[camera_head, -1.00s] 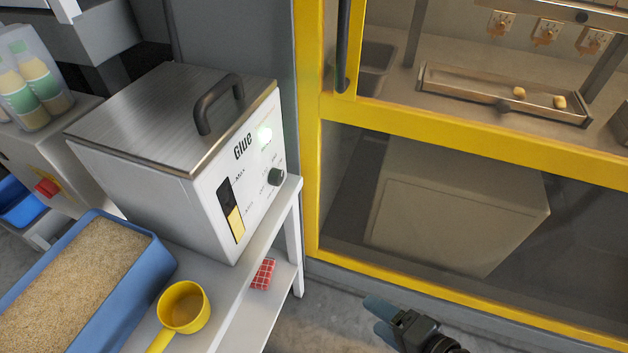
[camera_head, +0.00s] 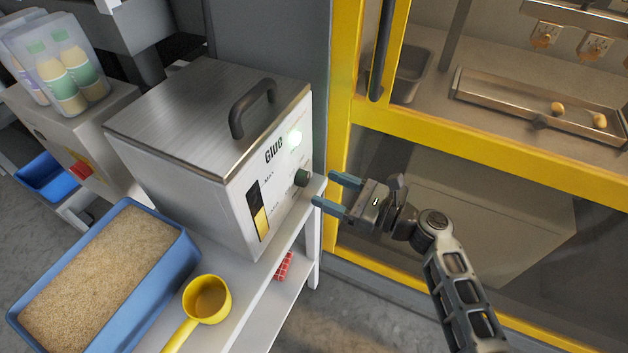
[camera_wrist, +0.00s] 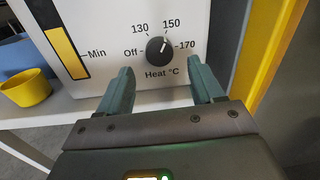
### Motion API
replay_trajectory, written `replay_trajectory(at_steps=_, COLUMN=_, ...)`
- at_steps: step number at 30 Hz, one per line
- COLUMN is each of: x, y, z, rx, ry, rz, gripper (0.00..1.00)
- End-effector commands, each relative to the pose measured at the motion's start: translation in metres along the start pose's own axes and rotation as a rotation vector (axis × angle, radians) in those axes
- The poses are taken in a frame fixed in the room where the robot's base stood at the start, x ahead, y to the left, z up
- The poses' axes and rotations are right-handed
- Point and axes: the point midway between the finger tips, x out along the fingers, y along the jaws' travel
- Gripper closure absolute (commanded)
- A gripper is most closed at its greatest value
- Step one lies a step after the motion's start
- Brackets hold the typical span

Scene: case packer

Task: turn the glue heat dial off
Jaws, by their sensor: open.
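The dial's white mark points up and right, close to 150; the scale runs Off, 130, 150, 170. My gripper (camera_head: 331,191) is open and empty, just in front of the panel. In the wrist view my gripper's fingers (camera_wrist: 162,85) point at the dial, one to each side below it, apart from it.
A yellow-framed machine (camera_head: 343,110) stands close on the right. On the shelf are a yellow scoop (camera_head: 213,318) and a blue tub of granules (camera_head: 196,262). A level window (camera_wrist: 64,40) is left of the dial.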

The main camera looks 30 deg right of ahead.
Motion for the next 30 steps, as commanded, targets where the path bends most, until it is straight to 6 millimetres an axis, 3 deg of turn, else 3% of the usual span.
replay_trajectory(at_steps=3, x=0.020, y=0.001, z=0.001, rx=-0.001, ry=0.000, rz=0.003, gripper=0.34)
replay_trajectory(at_steps=9, x=0.040, y=0.000, z=0.000, rx=-0.003, ry=0.001, rz=0.001, gripper=0.34)
replay_trajectory(at_steps=20, x=0.045, y=0.001, z=0.000, rx=-0.003, ry=0.002, rz=0.000, gripper=0.34)
replay_trajectory(at_steps=30, x=0.045, y=0.001, z=0.000, rx=-0.003, ry=0.002, rz=0.000, gripper=0.66)
